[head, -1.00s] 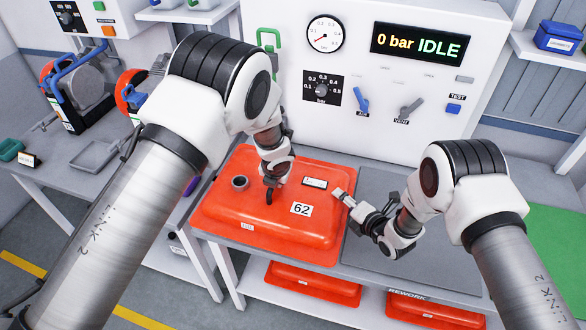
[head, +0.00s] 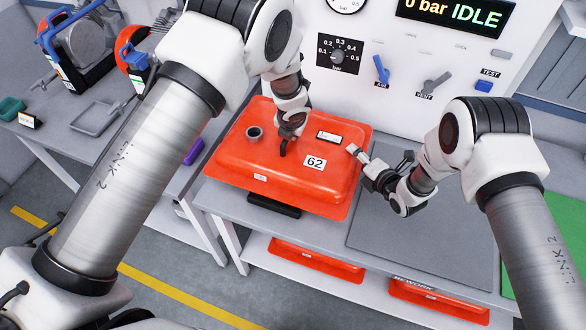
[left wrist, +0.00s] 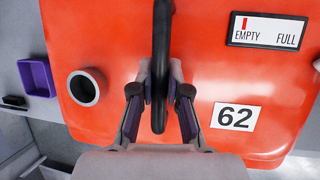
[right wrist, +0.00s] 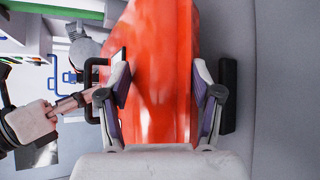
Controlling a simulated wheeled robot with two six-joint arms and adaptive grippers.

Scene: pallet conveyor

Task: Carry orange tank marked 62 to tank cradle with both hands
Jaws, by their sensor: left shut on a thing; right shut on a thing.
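The orange tank marked 62 (head: 245,165) is held slightly above the grey bench, roughly level. It has a filler neck, a level gauge near EMPTY and a black top handle (left wrist: 161,45). My left gripper (head: 284,147) is shut on that handle; it also shows in the left wrist view (left wrist: 160,95). My right gripper (head: 354,152) is shut on the tank's right side; in the right wrist view (right wrist: 162,88) its fingers straddle the orange body. A black support (head: 273,205) shows under the tank's front edge; I cannot tell whether it is the tank cradle.
A grey mat (head: 420,245) lies clear on the bench right of the tank. The test panel (head: 400,75) reading IDLE stands close behind. More orange tanks (head: 315,262) sit on the shelf below. A side table with a grey tray (head: 95,117) is at left.

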